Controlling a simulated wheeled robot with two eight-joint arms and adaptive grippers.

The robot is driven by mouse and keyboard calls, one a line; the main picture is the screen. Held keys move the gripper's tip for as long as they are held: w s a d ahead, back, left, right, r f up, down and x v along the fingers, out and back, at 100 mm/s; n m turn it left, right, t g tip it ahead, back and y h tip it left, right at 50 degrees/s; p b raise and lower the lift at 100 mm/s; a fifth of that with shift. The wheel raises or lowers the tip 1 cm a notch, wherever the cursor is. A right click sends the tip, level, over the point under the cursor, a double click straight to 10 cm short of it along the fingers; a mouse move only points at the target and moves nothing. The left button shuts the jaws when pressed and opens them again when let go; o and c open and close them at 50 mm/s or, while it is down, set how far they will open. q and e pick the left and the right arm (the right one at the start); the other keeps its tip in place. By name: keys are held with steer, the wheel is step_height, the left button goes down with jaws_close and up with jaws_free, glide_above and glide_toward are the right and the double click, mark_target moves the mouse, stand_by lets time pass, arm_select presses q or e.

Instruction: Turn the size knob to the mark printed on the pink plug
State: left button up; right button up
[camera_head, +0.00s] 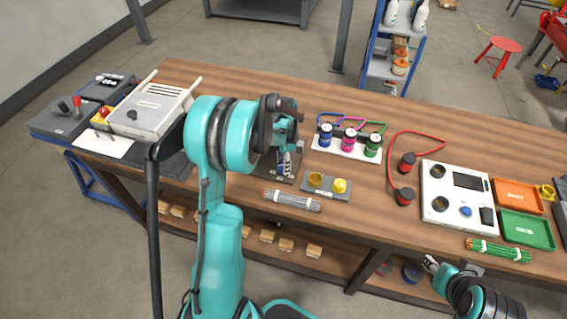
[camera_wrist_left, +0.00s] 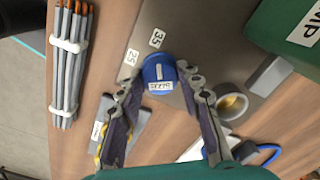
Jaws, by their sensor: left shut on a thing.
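The blue size knob (camera_wrist_left: 157,70) stands on a grey plate (camera_wrist_left: 205,25), with white labels 35 (camera_wrist_left: 156,38) and 25 (camera_wrist_left: 131,57) beside it. My left gripper (camera_wrist_left: 160,78) has its two fingers on either side of the knob and is shut on it. In the head view my left gripper (camera_head: 286,168) is over the plate, and the arm hides much of that spot. The pink plug (camera_head: 349,141) stands between a blue plug (camera_head: 325,137) and a green plug (camera_head: 372,146) on a white rack (camera_head: 334,149); its mark is too small to read. My right gripper (camera_head: 432,264) is low at the table's front edge.
A red-cabled pair of plugs (camera_head: 405,178), a white panel (camera_head: 460,200) and orange (camera_head: 518,196) and green (camera_head: 527,230) trays are to the right.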

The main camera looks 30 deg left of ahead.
stand_by(0.4)
arm_select(q)
steer(key=o, duration=1.2)
steer(key=shift+c, duration=0.2)
steer(key=shift+r, duration=0.1)
step_height(320, 180, up, 12)
